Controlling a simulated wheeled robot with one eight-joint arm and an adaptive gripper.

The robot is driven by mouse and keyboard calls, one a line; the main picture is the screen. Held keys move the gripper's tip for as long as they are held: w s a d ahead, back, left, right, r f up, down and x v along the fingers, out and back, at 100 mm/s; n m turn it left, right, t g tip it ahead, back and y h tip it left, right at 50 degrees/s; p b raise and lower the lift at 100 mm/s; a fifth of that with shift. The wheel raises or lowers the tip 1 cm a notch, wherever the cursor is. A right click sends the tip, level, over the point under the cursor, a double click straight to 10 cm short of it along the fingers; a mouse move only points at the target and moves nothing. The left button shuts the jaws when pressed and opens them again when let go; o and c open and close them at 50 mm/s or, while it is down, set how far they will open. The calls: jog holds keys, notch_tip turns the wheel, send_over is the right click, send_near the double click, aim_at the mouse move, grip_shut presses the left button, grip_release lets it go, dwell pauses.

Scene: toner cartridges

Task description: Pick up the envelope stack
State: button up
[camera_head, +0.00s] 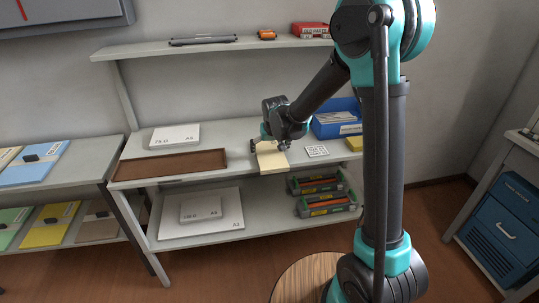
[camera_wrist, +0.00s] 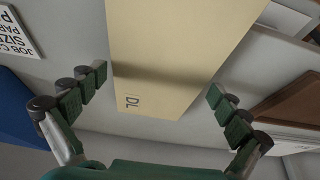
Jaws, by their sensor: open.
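The envelope stack (camera_head: 272,160) is a cream block lying on the middle shelf near its front edge. In the wrist view the stack (camera_wrist: 180,50) is large, with the letters "DL" near its end. My gripper (camera_head: 270,147) is over the stack from above. In the wrist view my gripper (camera_wrist: 158,92) is open, with one finger on each side of the stack and a visible gap on both sides. Its fingers do not hold anything. Whether the fingertips reach down to the shelf surface, I cannot tell.
Left of the stack are a brown tray (camera_head: 170,166) and a white paper pack (camera_head: 175,136). To the right are a printed card (camera_head: 317,151), a blue bin (camera_head: 337,120) and a yellow block (camera_head: 354,144).

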jog(key=c, duration=0.9)
